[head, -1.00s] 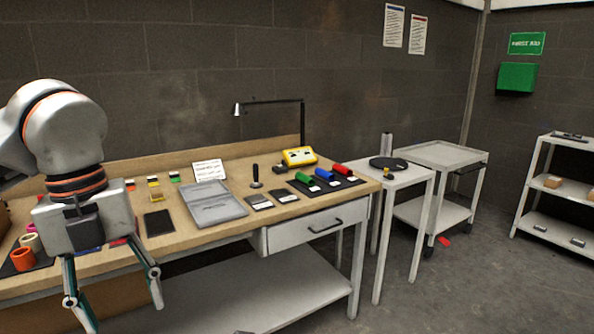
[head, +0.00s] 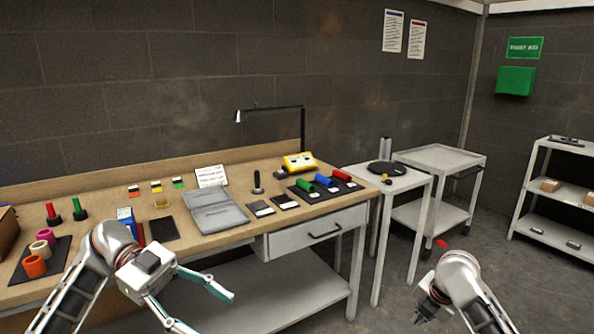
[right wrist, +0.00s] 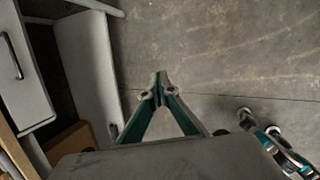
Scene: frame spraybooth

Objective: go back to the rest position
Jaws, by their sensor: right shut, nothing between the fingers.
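My left gripper (head: 207,314) is in the lower left of the head view, in front of the bench's lower shelf. Its two fingers stand apart with nothing between them. My right gripper (head: 421,311) is low on the right of the head view, over the floor; its fingers are small and dark there. In the right wrist view the right gripper (right wrist: 159,84) shows clearly: its fingertips meet with nothing between them. Part of another gripper with teal fingers shows at the lower right of that view.
The workbench (head: 245,239) holds a grey case (head: 214,213), coloured cylinders and an orange ring (head: 34,266). A side table (head: 403,182), trolley (head: 440,156) and shelf unit (head: 557,186) stand to the right. Floor between bench and shelf unit is largely clear.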

